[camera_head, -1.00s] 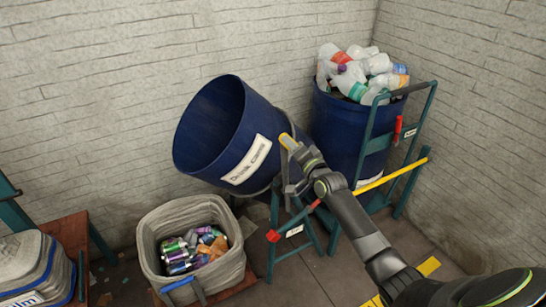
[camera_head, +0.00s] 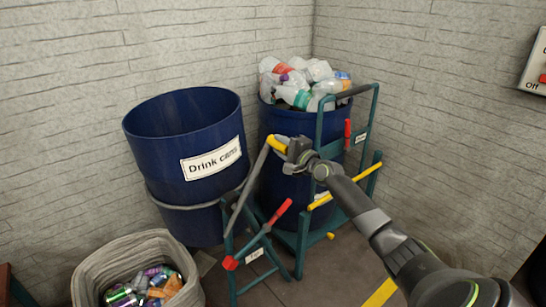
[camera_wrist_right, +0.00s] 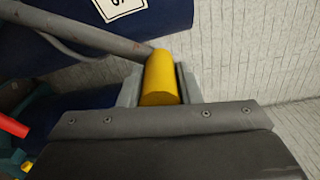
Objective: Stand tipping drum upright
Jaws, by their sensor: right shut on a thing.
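The tipping drum (camera_head: 165,155) is blue, open at the top and labelled "Drink cans". In the head view it stands nearly upright, leaning a little, in a grey ring on a teal frame (camera_head: 236,262). A grey bar with a yellow handle end (camera_head: 277,144) rises from the frame. My right gripper (camera_head: 283,146) is shut on this yellow handle, which shows between the jaws in the wrist view (camera_wrist_right: 160,80). The drum's blue wall and a corner of its label show at the top of the wrist view. My left gripper is not in view.
A grey bin (camera_head: 90,268) with crushed cans stands below the drum at lower left. A second blue drum (camera_head: 283,190) full of plastic bottles stands behind my right arm in its own teal frame. A red lever (camera_head: 279,212) sticks up beside the tipping frame. Brick walls close the corner.

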